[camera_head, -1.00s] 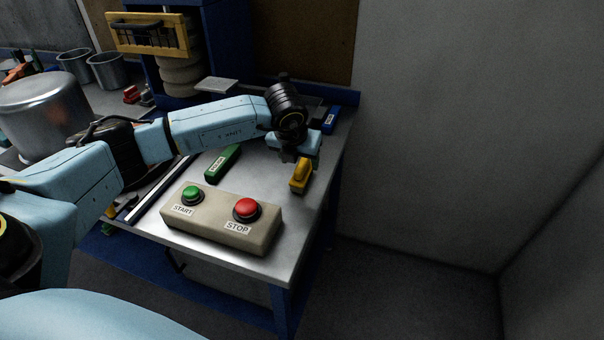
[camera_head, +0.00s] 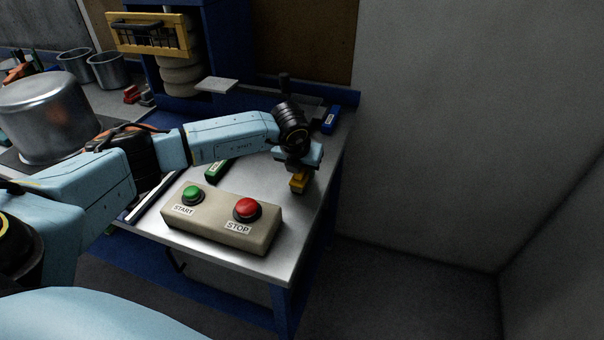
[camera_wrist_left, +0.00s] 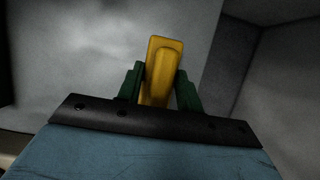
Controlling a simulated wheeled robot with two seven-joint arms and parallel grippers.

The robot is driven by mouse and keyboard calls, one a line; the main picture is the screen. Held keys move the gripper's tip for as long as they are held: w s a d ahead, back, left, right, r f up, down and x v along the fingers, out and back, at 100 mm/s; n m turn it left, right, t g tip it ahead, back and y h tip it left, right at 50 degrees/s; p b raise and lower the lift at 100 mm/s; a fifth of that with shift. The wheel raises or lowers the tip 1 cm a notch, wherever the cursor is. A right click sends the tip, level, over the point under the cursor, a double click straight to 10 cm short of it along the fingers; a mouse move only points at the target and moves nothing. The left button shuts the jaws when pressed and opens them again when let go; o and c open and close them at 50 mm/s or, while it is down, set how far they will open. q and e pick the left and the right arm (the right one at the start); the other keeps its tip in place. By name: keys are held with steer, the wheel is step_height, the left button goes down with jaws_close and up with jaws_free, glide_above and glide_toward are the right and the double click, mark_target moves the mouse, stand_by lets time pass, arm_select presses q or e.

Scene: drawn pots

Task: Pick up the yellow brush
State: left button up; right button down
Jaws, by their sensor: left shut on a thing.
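The yellow brush (camera_head: 298,184) is at the right part of the metal table, beyond the red STOP button. My left gripper (camera_head: 297,170) is over it from above and covers its upper part. In the left wrist view the yellow brush (camera_wrist_left: 160,72) stands between the two green fingers of my left gripper (camera_wrist_left: 158,88), which are shut on it. In the head view I cannot tell whether the brush still touches the table. My right gripper is not in view.
A beige box with a green START button and a red STOP button (camera_head: 222,218) sits at the table's front. A green brush (camera_head: 216,170) lies partly hidden behind my left arm. A blue brush (camera_head: 331,119) lies at the back right. A bare wall stands to the right.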

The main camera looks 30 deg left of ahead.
arm_select(q)
steer(key=shift+c, duration=1)
step_height(320, 180, up, 10)
steer(key=shift+r, duration=0.1)
